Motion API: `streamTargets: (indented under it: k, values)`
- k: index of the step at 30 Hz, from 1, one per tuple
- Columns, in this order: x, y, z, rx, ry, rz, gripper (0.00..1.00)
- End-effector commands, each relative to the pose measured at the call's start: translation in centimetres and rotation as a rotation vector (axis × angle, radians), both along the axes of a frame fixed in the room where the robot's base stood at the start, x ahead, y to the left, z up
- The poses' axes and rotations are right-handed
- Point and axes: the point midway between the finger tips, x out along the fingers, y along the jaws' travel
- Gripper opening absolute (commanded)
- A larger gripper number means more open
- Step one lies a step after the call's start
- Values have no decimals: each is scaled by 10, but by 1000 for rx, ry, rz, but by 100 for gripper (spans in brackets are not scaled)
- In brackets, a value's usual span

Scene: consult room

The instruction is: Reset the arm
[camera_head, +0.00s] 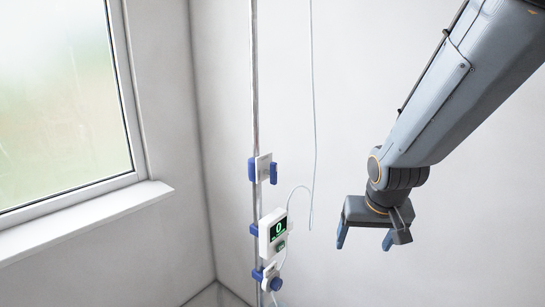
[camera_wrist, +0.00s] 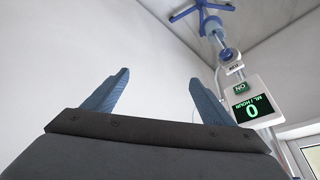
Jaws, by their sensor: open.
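My gripper (camera_head: 364,238) hangs at the end of my raised arm on the right side of the head view. Its fingers point down and stand apart, with nothing between them. In the wrist view my gripper (camera_wrist: 160,100) shows two blue fingers spread wide against a bare wall. An IV pole (camera_head: 255,100) stands left of my gripper, with a clear gap between them. A white pump (camera_head: 272,230) with a green "0" on its screen is fixed to the pole. The pump (camera_wrist: 252,101) also shows at the right of the wrist view.
A clamp (camera_head: 263,169) with blue parts sits on the pole above the pump. A thin tube (camera_head: 314,120) hangs between the pole and my arm. A window (camera_head: 60,95) with a white sill (camera_head: 85,215) is at the left. The wall right of the pole is bare.

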Motion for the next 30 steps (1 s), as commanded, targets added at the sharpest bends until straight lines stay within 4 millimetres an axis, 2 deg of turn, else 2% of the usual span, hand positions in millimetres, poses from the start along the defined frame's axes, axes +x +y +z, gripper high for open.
streamTargets:
  k: [1, 3, 6, 9, 13, 30]
  values:
    - [-24, 6, -18, 1, 67, 24, 78]
    - [-53, 12, -36, 5, 145, 55, 78]
    - [-84, 19, -51, 13, 226, 88, 78]
    - [-100, 21, -58, 18, 269, 105, 78]
    - [-106, 22, -60, 21, 284, 112, 78]
    - [-105, 22, -60, 20, 280, 111, 78]
